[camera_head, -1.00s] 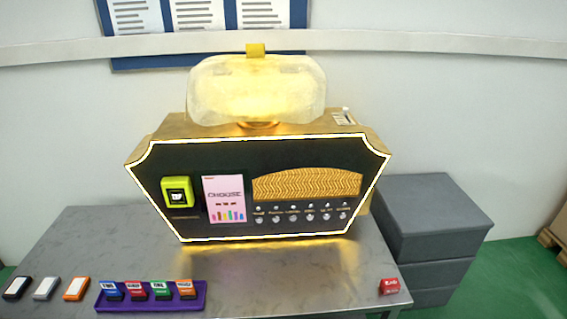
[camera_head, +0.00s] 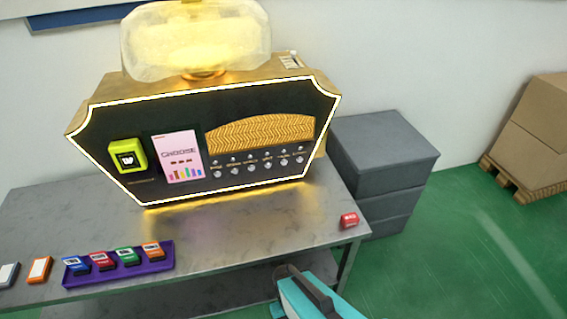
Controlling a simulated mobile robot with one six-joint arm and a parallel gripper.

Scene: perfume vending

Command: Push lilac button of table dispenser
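The table dispenser (camera_head: 130,178) is a black trapezoid-fronted machine with a glowing border and gold top, standing on a metal table (camera_head: 235,235). Its front has a row of small round silvery buttons (camera_head: 250,168) with tiny labels under a gold wavy panel (camera_head: 262,134). The labels are too small to read, and I cannot tell which button is lilac. A pink "CHOOSE" card (camera_head: 178,158) and a yellow-green framed square (camera_head: 128,156) are left of the buttons. A teal and dark part of my arm shows at the bottom edge, in front of the table and well short of the buttons. No gripper fingers show.
A purple tray (camera_head: 118,271) holds several coloured boxes at the table's front left, beside an orange-and-white box (camera_head: 39,270). Cardboard boxes (camera_head: 535,135) stand farther right.

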